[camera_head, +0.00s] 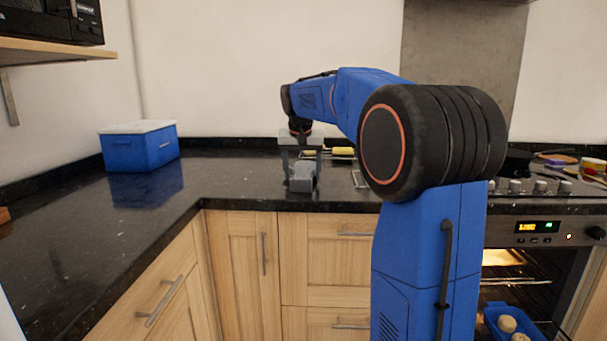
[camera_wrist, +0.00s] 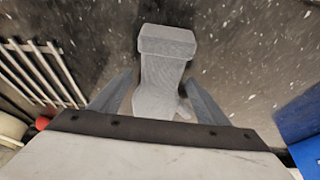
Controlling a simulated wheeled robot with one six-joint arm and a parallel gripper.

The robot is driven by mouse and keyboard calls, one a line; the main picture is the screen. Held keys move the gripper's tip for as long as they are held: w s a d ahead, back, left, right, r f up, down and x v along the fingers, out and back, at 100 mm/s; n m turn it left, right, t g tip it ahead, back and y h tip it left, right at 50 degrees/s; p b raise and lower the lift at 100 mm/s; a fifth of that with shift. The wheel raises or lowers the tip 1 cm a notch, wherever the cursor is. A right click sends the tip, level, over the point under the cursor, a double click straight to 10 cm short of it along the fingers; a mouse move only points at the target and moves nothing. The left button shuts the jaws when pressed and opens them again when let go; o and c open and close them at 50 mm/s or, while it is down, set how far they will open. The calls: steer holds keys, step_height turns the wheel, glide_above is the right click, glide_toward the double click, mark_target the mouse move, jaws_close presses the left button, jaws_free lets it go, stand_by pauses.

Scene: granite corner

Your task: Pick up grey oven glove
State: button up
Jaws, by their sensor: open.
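The grey oven glove (camera_head: 302,178) lies on the black granite worktop, near the corner and left of my arm. In the wrist view the glove (camera_wrist: 164,72) runs up the middle of the picture, with its cuff end at the top. My gripper (camera_head: 302,162) points down over the glove. In the wrist view my gripper (camera_wrist: 160,88) is open, with one finger on each side of the glove. The glove's lower end is partly hidden by the gripper body. I cannot tell whether the fingers touch it.
A blue box with a white lid (camera_head: 138,147) stands at the back left. A metal rack (camera_wrist: 40,72) lies left of the glove in the wrist view. A hob (camera_head: 545,186) sits at the right above an open, lit oven (camera_head: 515,275). The left worktop is largely clear.

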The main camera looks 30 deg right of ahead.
steer(key=c, duration=1.2)
steer(key=shift+r, duration=0.1)
steer(key=shift+c, duration=0.2)
step_height(320, 180, up, 10)
steer(key=shift+r, duration=0.15)
